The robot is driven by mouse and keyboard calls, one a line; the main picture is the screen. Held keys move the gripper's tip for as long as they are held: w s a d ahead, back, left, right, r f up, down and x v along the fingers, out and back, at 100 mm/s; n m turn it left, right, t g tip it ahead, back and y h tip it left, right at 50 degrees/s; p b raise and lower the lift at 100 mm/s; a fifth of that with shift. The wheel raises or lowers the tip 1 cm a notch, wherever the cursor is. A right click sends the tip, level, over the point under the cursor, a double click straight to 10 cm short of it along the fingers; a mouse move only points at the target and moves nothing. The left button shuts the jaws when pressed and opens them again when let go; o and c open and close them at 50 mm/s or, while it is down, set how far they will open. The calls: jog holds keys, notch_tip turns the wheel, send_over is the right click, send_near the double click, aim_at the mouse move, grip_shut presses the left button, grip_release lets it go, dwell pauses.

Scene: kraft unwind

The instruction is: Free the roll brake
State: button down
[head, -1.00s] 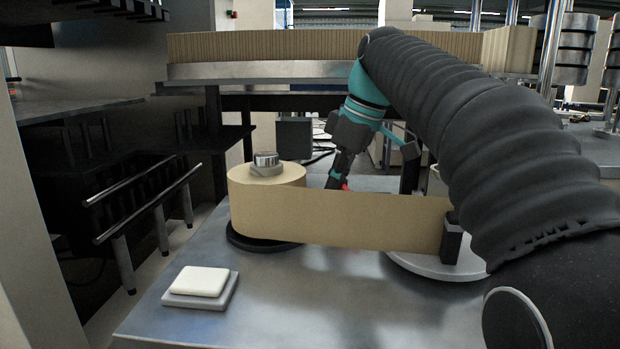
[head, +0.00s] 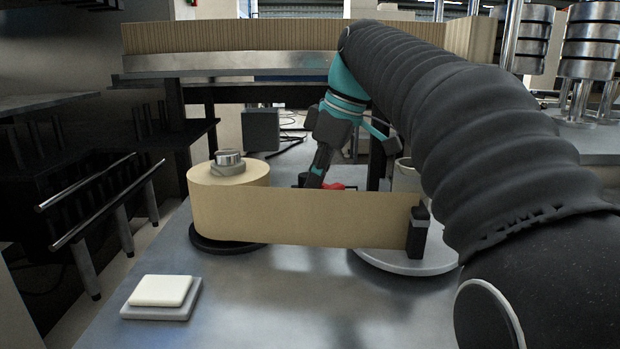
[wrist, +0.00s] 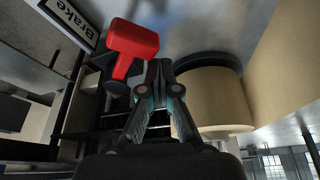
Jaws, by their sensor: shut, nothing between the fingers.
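The red brake handle (wrist: 132,40) shows large in the wrist view, with a short red stem below it and a "Brake" label (wrist: 72,24) beside it. In the head view only a bit of red (head: 333,186) shows above the paper web. My gripper (wrist: 160,72) is shut and empty, its fingertips close to the right of the handle. I cannot tell whether they touch it. In the head view my gripper (head: 314,181) points down behind the web, its tips partly hidden. The kraft roll (head: 228,200) stands on a dark round base to the left.
The paper web (head: 330,219) runs from the roll to a dark post (head: 418,232) on a pale disc. A white pad (head: 161,291) lies at the front left of the metal table. Dark rails (head: 100,200) stand left. The front middle of the table is clear.

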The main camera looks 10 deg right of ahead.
aim_at(329, 186)
jog(key=shift+d, duration=0.25)
notch_tip(329, 186, up, 9)
jog(key=w+d+p, duration=0.1)
jog(key=d, duration=0.1)
jog(key=shift+w+d+r, duration=0.2)
jog(key=shift+w, duration=0.15)
dwell(0.5)
